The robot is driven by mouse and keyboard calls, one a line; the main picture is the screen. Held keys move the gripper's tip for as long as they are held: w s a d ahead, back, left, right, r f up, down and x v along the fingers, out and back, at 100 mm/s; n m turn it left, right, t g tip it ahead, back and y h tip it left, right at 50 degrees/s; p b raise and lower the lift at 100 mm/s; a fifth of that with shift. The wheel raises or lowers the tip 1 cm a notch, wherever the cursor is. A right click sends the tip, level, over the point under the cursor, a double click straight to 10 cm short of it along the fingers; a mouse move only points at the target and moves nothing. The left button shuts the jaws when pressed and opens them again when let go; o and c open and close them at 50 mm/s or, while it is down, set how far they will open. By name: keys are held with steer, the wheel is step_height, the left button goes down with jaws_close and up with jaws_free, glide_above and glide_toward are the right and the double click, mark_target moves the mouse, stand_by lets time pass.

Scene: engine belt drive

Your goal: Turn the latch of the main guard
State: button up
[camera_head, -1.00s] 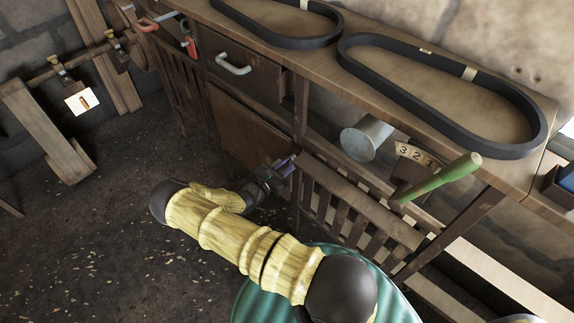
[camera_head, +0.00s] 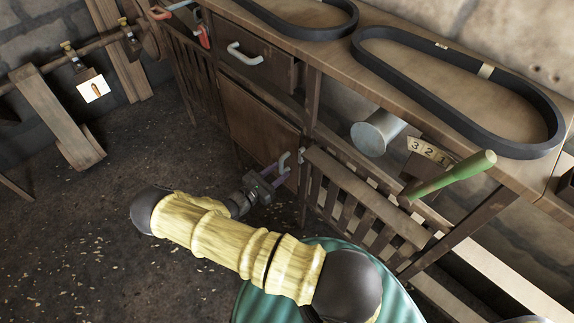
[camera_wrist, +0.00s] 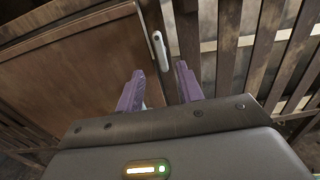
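A small pale metal latch (camera_wrist: 160,50) stands upright on the wooden post between a brown panel door and a slatted guard (camera_wrist: 235,40). In the head view the latch (camera_head: 301,156) is small, at the left end of the slatted guard (camera_head: 365,195). My gripper (camera_wrist: 159,78) has two purple fingers, spread apart with no object seen held between them. The latch lies just beyond the fingertips, apart from them. In the head view my gripper (camera_head: 272,178) is in front of the panel door (camera_head: 255,125).
A bench (camera_head: 420,70) above carries black belts (camera_head: 455,90). A green-handled lever (camera_head: 455,175) with a numbered plate and a grey cylinder (camera_head: 372,137) sit to the right. A drawer with a pale handle (camera_head: 243,57) is above the door. Open floor (camera_head: 60,240) lies left.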

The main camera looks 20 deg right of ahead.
steer(key=v, duration=0.8)
steer(key=shift+a+b, duration=0.2)
steer(key=shift+b, duration=0.1)
steer(key=s+d+r+m+g+y, duration=0.1)
steer(key=s+r+m+g+y, duration=0.85)
steer(key=r+m+y, duration=0.45)
steer(key=s+r+m+t+y+p, duration=0.1)
steer(key=r+m+t+p, duration=0.2)
steer(key=r, duration=0.9)
steer(key=s+r+m+t+y+p, duration=0.2)
steer(key=r+m+t+p, duration=0.1)
steer(key=r+p, duration=0.7)
step_height(320, 180, up, 3)
steer(key=shift+d+r+m, duration=0.1)
steer(key=shift+d+m, duration=0.2)
steer(key=shift+m, duration=0.6)
